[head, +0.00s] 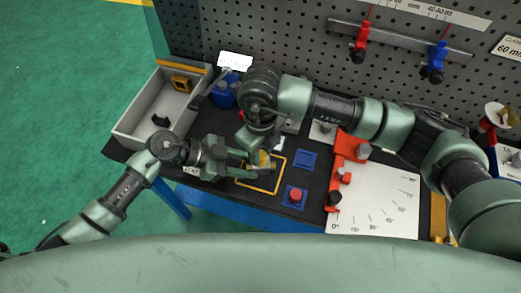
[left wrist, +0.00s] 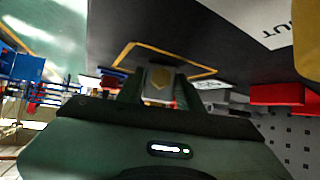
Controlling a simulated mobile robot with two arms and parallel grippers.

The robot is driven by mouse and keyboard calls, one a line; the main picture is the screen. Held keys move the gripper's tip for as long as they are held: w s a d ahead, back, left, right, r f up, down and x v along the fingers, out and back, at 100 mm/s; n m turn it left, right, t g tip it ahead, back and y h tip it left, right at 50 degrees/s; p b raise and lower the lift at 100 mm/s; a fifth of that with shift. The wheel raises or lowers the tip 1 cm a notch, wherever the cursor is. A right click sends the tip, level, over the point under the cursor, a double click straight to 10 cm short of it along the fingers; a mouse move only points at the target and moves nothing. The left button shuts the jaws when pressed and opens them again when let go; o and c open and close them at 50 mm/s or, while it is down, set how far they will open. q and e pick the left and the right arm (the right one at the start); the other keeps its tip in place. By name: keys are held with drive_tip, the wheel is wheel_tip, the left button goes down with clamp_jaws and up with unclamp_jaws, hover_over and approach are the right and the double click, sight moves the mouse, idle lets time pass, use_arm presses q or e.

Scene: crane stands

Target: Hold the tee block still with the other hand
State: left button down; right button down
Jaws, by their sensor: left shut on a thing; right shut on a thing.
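The tee block, a grey piece with a yellow face (left wrist: 160,84), sits between the two fingers of my left gripper (left wrist: 158,92) in the left wrist view. In the head view my left gripper (head: 256,169) reaches in from the left and is shut on it, by the yellow outlined square. The tee block is mostly hidden there by the fingers. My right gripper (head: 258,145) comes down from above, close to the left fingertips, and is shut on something. What it holds is mostly hidden by its own wrist.
The yellow outline (head: 278,178) lies on the dark mat. A grey bin (head: 135,125) stands at left; a pegboard (head: 290,35) rises behind.

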drive_tip(key=m, duration=0.5)
drive_tip(key=c, duration=1)
unclamp_jaws()
drive_tip(key=shift+c, duration=0.9)
